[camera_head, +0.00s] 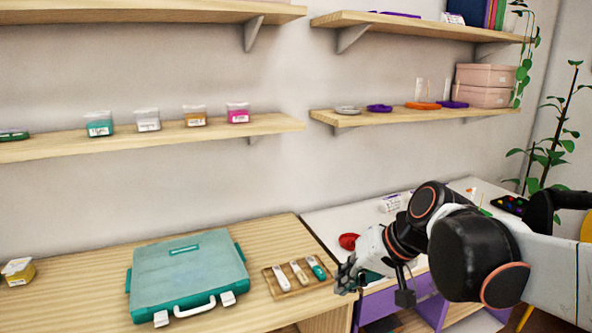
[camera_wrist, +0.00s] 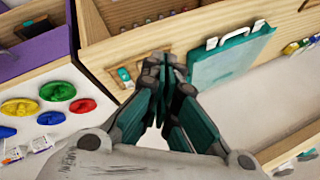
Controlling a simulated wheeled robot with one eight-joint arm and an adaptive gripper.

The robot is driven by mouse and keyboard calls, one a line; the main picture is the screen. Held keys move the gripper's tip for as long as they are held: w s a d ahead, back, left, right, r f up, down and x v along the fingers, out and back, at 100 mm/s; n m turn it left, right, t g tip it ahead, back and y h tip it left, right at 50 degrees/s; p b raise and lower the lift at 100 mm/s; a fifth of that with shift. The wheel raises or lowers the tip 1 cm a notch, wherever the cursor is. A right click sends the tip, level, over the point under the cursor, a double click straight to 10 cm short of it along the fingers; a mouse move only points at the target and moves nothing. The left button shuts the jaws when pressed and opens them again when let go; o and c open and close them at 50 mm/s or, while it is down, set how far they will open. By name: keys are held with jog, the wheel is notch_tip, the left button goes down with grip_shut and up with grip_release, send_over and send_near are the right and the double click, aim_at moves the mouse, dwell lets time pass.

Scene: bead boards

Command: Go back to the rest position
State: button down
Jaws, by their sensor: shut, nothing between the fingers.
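My gripper (camera_head: 347,275) is at the lower middle of the head view, at the end of my arm that reaches in from the right. It is near the gap between the wooden worktop (camera_head: 95,262) and the white desk (camera_head: 322,217). In the wrist view my gripper (camera_wrist: 163,58) has its fingers together with nothing between them. It appears clear of the things around it. A teal case (camera_head: 187,272) with a white handle lies on the wooden worktop. A small wooden tray (camera_head: 283,291) with several white and teal items lies to its right; my gripper partly hides it in the wrist view.
Shelves (camera_head: 270,123) on the wall hold small jars, dishes and pink boxes (camera_head: 485,76). In the wrist view, green (camera_wrist: 57,91), yellow, red and blue dishes lie on the white desk. A purple drawer front (camera_head: 378,305) is below the desk. A plant (camera_head: 548,150) stands at right.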

jog(key=s+d+f+t+h, duration=0.2)
jog(key=s+d+f+h, duration=0.2)
jog(key=s+d, duration=0.6)
jog(key=s+h, duration=0.1)
jog(key=s, duration=0.2)
jog(key=shift+s+d+f, duration=0.15)
jog(key=shift+s+f, duration=0.05)
jog(key=shift+s, duration=0.1)
